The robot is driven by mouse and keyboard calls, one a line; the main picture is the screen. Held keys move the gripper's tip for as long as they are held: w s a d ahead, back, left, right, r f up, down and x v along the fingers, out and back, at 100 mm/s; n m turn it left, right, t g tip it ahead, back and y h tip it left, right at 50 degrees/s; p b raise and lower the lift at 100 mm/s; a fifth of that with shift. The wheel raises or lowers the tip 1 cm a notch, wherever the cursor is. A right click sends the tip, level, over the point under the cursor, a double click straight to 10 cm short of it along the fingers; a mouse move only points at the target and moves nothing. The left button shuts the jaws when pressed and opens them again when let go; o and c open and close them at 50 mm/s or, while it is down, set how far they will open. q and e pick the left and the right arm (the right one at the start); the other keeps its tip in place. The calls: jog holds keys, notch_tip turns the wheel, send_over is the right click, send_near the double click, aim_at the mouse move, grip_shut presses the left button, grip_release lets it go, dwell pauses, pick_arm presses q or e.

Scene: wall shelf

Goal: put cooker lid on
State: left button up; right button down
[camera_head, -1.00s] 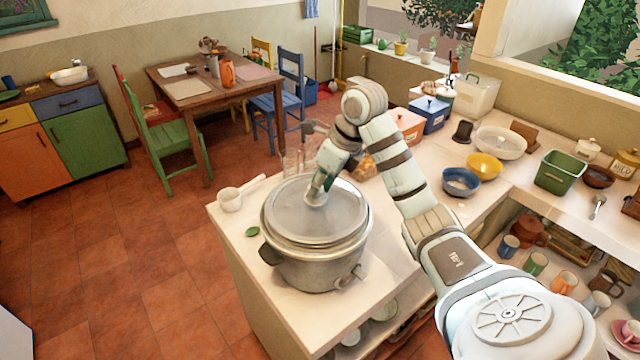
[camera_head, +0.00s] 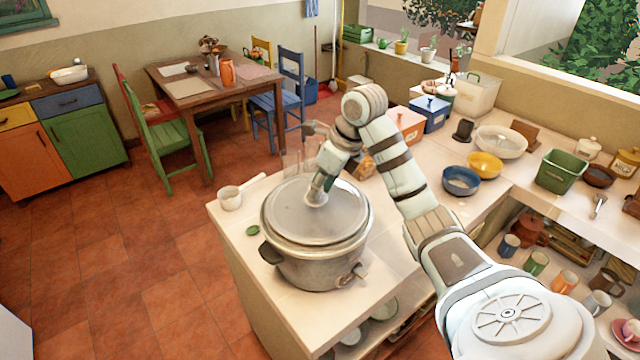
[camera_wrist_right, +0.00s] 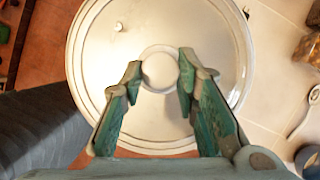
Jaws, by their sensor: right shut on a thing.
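The cooker (camera_head: 318,268) is a large grey pot with side handles, standing on the white counter. Its round grey lid (camera_head: 290,212) sits over the cooker's top and looks level; whether it is fully seated I cannot tell. My right gripper (camera_head: 318,194) reaches down from above at the lid's centre and is shut on the lid's knob. In the right wrist view the two green fingers of the gripper (camera_wrist_right: 159,72) stand on either side of the round pale knob (camera_wrist_right: 158,66), with the lid (camera_wrist_right: 215,45) filling the view below. My left gripper is not in view.
A white cup (camera_head: 230,199) and a small green item (camera_head: 252,230) lie on the counter left of the cooker. Clear glasses (camera_head: 292,162) stand behind it. Blue (camera_head: 461,181) and yellow (camera_head: 484,165) bowls stand on the right counter. Counter space right of the cooker is clear.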

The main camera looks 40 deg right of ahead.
jog(key=c, duration=1.2)
grip_release()
jog(key=shift+o, duration=0.2)
